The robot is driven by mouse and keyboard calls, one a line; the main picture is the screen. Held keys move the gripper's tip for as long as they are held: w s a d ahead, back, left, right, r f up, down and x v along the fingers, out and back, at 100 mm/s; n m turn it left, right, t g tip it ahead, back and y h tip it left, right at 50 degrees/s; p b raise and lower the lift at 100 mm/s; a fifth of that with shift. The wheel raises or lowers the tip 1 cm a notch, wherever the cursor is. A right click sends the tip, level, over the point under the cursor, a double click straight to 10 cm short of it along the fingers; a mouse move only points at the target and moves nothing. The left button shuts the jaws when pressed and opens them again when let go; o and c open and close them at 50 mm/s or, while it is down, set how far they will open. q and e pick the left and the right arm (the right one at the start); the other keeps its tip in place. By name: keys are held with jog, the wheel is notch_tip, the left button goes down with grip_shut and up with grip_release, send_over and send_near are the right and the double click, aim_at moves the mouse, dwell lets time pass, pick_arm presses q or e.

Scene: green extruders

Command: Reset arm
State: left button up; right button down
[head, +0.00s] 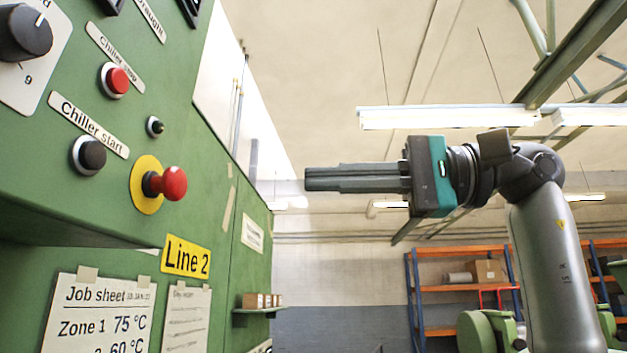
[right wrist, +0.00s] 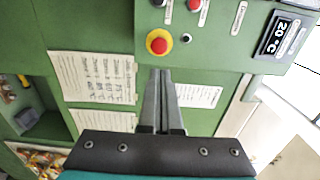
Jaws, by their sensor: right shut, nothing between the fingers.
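My right gripper (head: 308,180) is raised in the head view, pointing left toward the green panel (head: 215,140). Its fingers are shut with nothing between them. A gap shows between its tips and the red emergency stop knob (head: 172,183) in the head view. In the right wrist view the closed fingers (right wrist: 160,72) point toward the panel, with their tips just below the red knob on its yellow ring (right wrist: 159,42) in the picture; I cannot tell the distance. My right arm (head: 555,260) comes up from the lower right. My left gripper is not in view.
The panel carries a red chiller stop button (head: 117,80), a black chiller start button (head: 90,154) and a dial (head: 25,35). A job sheet (head: 95,315) hangs below. Orange shelves (head: 445,288) stand at the back. Open air surrounds the gripper.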

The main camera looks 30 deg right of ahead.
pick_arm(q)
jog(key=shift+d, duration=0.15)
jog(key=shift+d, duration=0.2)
